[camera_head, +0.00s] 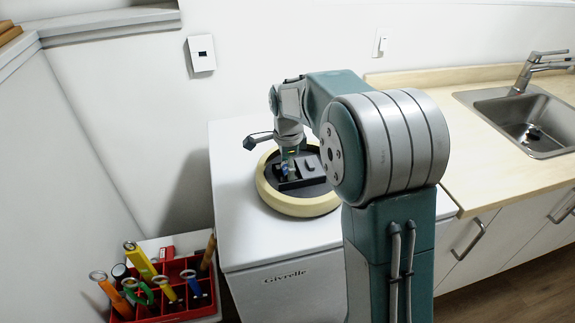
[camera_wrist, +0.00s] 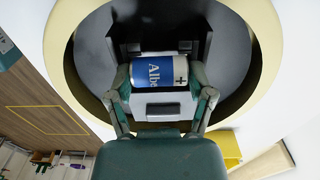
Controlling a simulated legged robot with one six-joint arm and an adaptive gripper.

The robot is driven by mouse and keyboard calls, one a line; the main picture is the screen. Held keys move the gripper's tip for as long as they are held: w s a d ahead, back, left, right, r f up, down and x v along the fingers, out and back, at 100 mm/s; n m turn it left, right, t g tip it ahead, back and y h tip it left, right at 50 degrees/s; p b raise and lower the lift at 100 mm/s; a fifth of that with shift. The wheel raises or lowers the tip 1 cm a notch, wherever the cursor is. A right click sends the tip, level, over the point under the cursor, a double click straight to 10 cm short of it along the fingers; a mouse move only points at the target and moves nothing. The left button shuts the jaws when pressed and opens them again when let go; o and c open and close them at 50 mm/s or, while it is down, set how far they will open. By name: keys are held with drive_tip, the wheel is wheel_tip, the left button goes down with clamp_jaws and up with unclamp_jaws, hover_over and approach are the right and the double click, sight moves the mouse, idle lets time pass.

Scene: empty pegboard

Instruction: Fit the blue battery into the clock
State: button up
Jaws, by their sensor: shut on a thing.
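The clock (camera_head: 265,192) lies face down on a white cabinet top, with a cream rim and a black battery housing in its middle. The cream rim also shows in the wrist view (camera_wrist: 262,40). The blue battery (camera_wrist: 150,72) has a blue label and a white end with a plus mark to the right. My gripper (camera_wrist: 158,88) has a finger at each end of the battery and is shut on it. The battery lies crosswise over the housing; whether it is seated or just above cannot be told. In the head view my gripper (camera_head: 287,160) is over the housing, its tips small.
A red tool box (camera_head: 175,270) with several tools stands at the lower left, lower than the cabinet top (camera_head: 236,232). A wooden counter (camera_head: 480,160) with a sink (camera_head: 530,118) is on the right. The cabinet top's front left is clear.

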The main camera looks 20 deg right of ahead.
drive_tip(key=o, duration=1.1)
drive_tip(key=shift+f, duration=0.1)
wheel_tip(320, 180, up, 12)
